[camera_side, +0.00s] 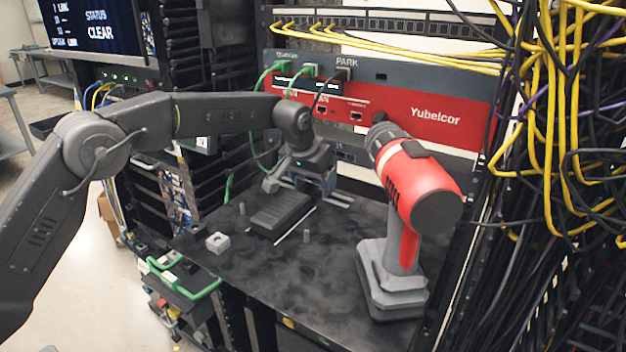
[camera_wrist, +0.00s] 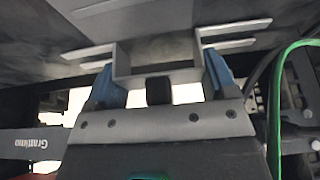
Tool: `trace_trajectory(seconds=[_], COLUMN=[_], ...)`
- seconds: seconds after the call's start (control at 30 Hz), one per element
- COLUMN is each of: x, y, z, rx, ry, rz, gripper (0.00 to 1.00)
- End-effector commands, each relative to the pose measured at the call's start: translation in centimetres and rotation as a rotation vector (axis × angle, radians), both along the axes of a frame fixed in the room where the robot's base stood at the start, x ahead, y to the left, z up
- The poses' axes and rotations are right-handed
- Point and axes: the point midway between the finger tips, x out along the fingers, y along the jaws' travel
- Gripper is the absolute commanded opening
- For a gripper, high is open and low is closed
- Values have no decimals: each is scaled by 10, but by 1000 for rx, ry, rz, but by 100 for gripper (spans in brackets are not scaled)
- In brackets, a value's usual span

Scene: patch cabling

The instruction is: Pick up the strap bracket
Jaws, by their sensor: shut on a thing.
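The strap bracket (camera_wrist: 158,72) is a grey metal U-shaped piece with thin flat prongs reaching out on both sides. My gripper (camera_wrist: 160,82) is shut on it, with blue fingers at its left and right sides. In the side view my gripper (camera_side: 303,180) is low at the back of the dark shelf, below the red panel. Some of the bracket's prongs (camera_side: 337,199) show beside the fingers there; the rest is hidden by my gripper. I cannot tell whether the bracket touches the shelf.
A black ribbed block (camera_side: 283,212) lies just in front of my gripper, with a thin light rod beside it. A red and grey drill (camera_side: 415,190) stands at the right of the shelf. A small grey block (camera_side: 217,242) sits left. Green cables (camera_side: 262,85) hang from the panel.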

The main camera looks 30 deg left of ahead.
Motion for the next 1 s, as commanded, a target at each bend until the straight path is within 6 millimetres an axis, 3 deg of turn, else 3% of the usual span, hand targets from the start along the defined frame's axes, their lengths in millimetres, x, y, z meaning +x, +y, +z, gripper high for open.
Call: trace_trajectory(seconds=[0.33, 1.0], x=[-1, -79], y=[0, 0], z=[35, 34], rx=[0, 0], ry=[-2, -1], rz=[-1, -1], gripper=[46, 46])
